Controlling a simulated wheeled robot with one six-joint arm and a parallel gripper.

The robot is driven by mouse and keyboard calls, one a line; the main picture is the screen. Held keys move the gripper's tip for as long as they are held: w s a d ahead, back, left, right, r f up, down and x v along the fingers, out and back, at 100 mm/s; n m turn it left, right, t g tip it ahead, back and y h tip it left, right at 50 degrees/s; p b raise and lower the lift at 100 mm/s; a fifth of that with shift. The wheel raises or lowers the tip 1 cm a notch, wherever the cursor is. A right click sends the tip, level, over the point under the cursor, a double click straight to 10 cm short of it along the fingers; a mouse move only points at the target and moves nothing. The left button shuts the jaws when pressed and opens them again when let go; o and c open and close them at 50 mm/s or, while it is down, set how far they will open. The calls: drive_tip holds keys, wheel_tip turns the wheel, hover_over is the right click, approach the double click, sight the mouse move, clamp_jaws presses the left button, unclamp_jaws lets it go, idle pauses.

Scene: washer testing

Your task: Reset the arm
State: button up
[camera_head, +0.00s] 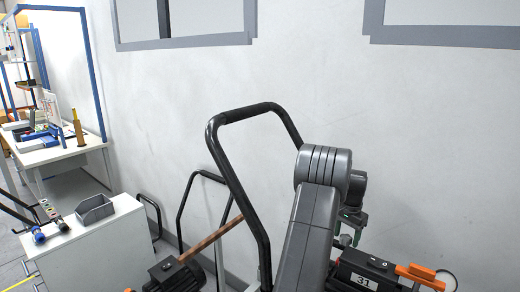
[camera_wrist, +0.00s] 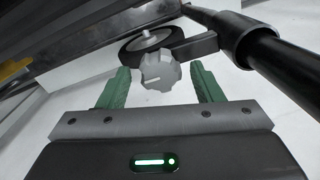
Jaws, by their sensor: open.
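My gripper (camera_wrist: 160,90) shows in the wrist view with its two green fingers spread wide apart. A light grey knob (camera_wrist: 161,73) with a pointer mark lies in line with the gap between the fingers, and I cannot tell how far in front it is. In the head view, my gripper (camera_head: 351,228) is small and partly hidden behind my grey arm links. It is near the top of a black device (camera_head: 368,272) with a label and an orange handle. Nothing is visibly held.
A black tubular handle (camera_head: 255,110) rises left of my arm, and a black bar (camera_wrist: 270,50) crosses the wrist view's upper right. A workbench (camera_head: 55,150) is farther back. The wall area above is free.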

drive_tip(key=n, duration=1.2)
drive_tip(key=shift+n+p, duration=0.3)
drive_tip(key=shift+p, duration=0.05)
idle(0.4)
